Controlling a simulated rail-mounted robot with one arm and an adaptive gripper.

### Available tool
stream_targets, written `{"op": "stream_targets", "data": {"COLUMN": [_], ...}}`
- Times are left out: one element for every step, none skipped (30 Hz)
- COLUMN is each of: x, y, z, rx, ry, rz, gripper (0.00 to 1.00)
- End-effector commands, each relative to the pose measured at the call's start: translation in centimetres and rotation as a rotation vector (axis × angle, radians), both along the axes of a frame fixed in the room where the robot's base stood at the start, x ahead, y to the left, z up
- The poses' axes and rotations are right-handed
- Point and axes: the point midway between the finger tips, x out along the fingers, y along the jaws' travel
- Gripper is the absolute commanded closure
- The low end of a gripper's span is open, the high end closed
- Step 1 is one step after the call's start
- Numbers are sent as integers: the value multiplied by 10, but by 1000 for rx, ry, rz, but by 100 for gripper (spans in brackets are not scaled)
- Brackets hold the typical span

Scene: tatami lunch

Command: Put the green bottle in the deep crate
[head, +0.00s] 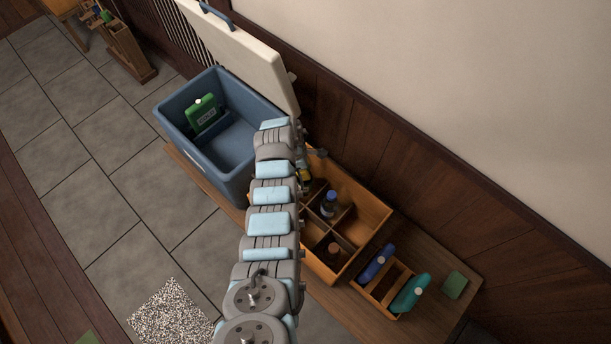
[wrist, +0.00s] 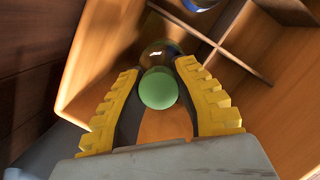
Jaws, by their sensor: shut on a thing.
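My gripper (wrist: 160,72) has yellow ridged fingers, shut on a bottle with a round green top (wrist: 158,88), which I take as the green bottle. Dark glassy surface shows just beyond the top. The gripper and bottle are over the end of the wooden divided crate (wrist: 84,62) beside its wall. I cannot tell whether the bottle touches the crate floor. In the head view my arm hides most of this end; only a little yellow of my gripper (head: 305,175) shows.
The crate holds a dark bottle with a blue cap (head: 329,204) and a brown-topped bottle (head: 333,249). A blue cooler (head: 176,110) with its lid (head: 246,50) raised stands beside it. A small caddy (head: 367,294) holds blue and teal bottles. A panelled wall runs behind.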

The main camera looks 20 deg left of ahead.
Motion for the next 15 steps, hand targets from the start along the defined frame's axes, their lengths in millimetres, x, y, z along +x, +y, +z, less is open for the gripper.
{"op": "stream_targets", "data": {"x": [1, 1, 1, 2, 2, 2, 2, 2, 1, 1, 1, 1, 2, 3, 3], "y": [0, 0, 1, 1, 1, 1, 1, 1, 0, 0, 0, 1, 1, 1, 1], "z": [-1, -2, -2, -3, -4, -6, -8, -11, -15, -18, -21, -24, -26, -28, -32], "rx": [1, 1, 2, 2, 2, 2, 2, 2, 1, 0, 0, 1, 2, 2, 2], "ry": [-2, -3, -4, -4, -5, -5, -5, -4, -3, -1, 0, -2, -4, -5, -5], "rz": [0, 0, 0, 0, 0, 0, 1, 1, 1, 0, 0, -1, 0, -1, -1], "gripper": [100, 100, 100, 100, 100, 100, 100, 100, 100, 100, 100, 100, 100, 100, 100]}}
